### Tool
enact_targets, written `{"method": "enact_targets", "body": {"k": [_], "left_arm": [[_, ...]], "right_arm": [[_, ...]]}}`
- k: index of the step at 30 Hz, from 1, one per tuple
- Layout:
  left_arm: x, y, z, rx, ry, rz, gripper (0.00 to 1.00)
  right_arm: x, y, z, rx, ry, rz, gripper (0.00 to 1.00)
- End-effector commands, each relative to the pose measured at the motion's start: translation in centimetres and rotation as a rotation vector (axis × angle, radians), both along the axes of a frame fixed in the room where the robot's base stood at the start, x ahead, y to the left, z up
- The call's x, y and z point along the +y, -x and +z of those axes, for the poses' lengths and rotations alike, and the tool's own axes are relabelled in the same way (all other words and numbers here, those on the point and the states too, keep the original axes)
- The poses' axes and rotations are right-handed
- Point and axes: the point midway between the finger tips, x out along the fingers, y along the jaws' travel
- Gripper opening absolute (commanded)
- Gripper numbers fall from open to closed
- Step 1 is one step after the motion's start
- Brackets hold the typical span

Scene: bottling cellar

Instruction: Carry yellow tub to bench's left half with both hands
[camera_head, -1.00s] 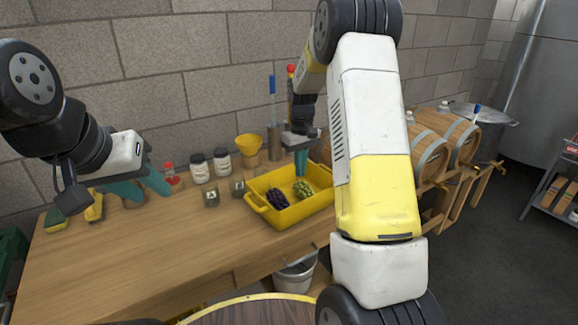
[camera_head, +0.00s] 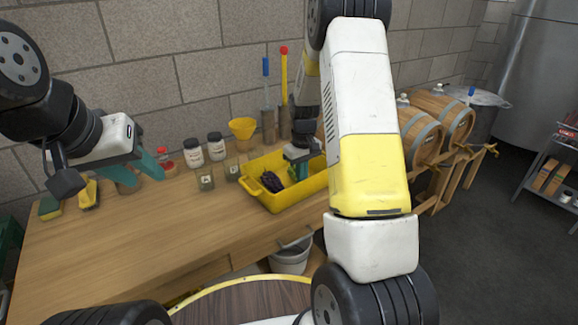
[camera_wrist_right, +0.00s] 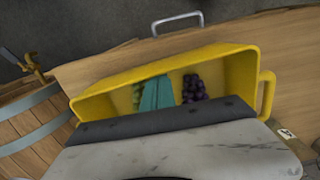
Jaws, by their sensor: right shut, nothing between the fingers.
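The yellow tub (camera_head: 282,200) stands on the right part of the wooden bench (camera_head: 130,242). Dark grapes (camera_head: 271,181) lie in it; they also show in the wrist view (camera_wrist_right: 194,89). Green grapes (camera_wrist_right: 137,97) show beside my fingers in the wrist view and are hidden in the head view. My right gripper (camera_head: 302,172) is shut and empty, pointing down inside the tub, away from its handles. My left gripper (camera_head: 147,170) is open and empty above the bench's back, left of the jars and well apart from the tub.
Two labelled jars (camera_head: 204,150), small glass jars (camera_head: 205,180) and a yellow funnel (camera_head: 242,129) stand behind and left of the tub. Sponges (camera_head: 50,208) and a yellow brush (camera_head: 89,194) lie at the far left. The bench's front left is clear. Barrels (camera_head: 421,137) stand at right.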

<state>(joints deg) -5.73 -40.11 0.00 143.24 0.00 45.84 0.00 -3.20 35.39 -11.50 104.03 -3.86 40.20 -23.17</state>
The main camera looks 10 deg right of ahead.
Motion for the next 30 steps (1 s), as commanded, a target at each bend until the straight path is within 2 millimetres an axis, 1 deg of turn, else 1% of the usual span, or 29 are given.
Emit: {"method": "enact_targets", "body": {"k": [3,5,8,12,15,18,21,30], "left_arm": [[0.0,0.0,0.0,0.0,0.0,0.0,0.36],[0.0,0.0,0.0,0.0,0.0,0.0,0.36],[0.0,0.0,0.0,0.0,0.0,0.0,0.36],[0.0,0.0,0.0,0.0,0.0,0.0,0.36],[0.0,0.0,0.0,0.0,0.0,0.0,0.36],[0.0,0.0,0.0,0.0,0.0,0.0,0.36],[0.0,0.0,0.0,0.0,0.0,0.0,0.36],[0.0,0.0,0.0,0.0,0.0,0.0,0.36]], "right_arm": [[0.0,0.1,0.0,0.0,0.0,0.0,0.0],[-0.2,0.5,0.1,0.0,0.0,-0.001,0.0],[-0.9,2.4,0.1,0.003,-0.001,-0.003,0.0],[-2.2,5.9,0.1,0.003,-0.001,-0.003,0.0],[-2.9,8.0,0.0,0.002,0.0,-0.002,0.0],[-3.4,9.2,0.0,0.001,-0.001,-0.002,0.0],[-3.5,9.8,0.0,0.002,0.0,-0.001,0.0],[-3.5,9.8,0.0,0.001,-0.001,0.0,0.0]]}}
